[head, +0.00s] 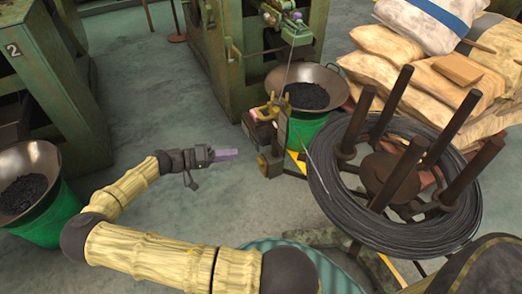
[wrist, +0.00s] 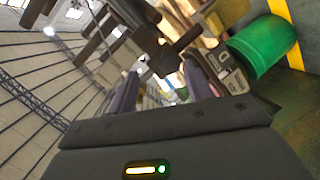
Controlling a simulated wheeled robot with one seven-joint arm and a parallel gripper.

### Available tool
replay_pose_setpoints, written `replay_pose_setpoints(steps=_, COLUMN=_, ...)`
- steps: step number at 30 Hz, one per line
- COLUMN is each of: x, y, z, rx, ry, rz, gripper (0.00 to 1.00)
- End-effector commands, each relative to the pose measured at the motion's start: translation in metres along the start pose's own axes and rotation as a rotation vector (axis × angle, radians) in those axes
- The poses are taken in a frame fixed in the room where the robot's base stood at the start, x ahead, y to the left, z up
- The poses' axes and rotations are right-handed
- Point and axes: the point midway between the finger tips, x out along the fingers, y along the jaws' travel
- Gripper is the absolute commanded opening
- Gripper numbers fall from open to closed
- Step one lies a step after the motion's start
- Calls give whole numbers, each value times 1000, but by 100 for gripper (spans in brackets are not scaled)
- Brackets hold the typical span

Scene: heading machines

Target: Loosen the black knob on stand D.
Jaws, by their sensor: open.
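A small stand (head: 279,142) with yellow brackets on top stands between the green machine and the wire coil in the head view. A dull brass-brown round part (head: 263,163) sticks out low on its left side.
A wire coil (head: 330,190) on a reel with upright posts stands right of the stand. A green bin (head: 308,126) with a dark-filled pan is behind it; another green bin (head: 45,222) is at left. Stacked sacks (head: 395,78) are at back right. Open floor (head: 160,95) lies behind my arm.

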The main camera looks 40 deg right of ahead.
Motion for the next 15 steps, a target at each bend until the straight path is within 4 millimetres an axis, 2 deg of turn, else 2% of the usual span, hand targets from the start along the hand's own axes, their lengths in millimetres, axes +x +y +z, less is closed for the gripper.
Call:
replay_pose_setpoints(steps=1, x=-7, y=-18, z=1, rx=30, ry=66, rz=37, gripper=51)
replay_pose_setpoints(steps=4, x=-21, y=-29, z=-4, rx=88, ry=156, rz=84, gripper=51)
replay_pose_setpoints(steps=9, x=-35, y=-33, z=-8, rx=133, ry=223, rz=112, gripper=51)
replay_pose_setpoints(steps=15, x=-35, y=-31, z=-9, rx=134, ry=223, rz=112, gripper=51)
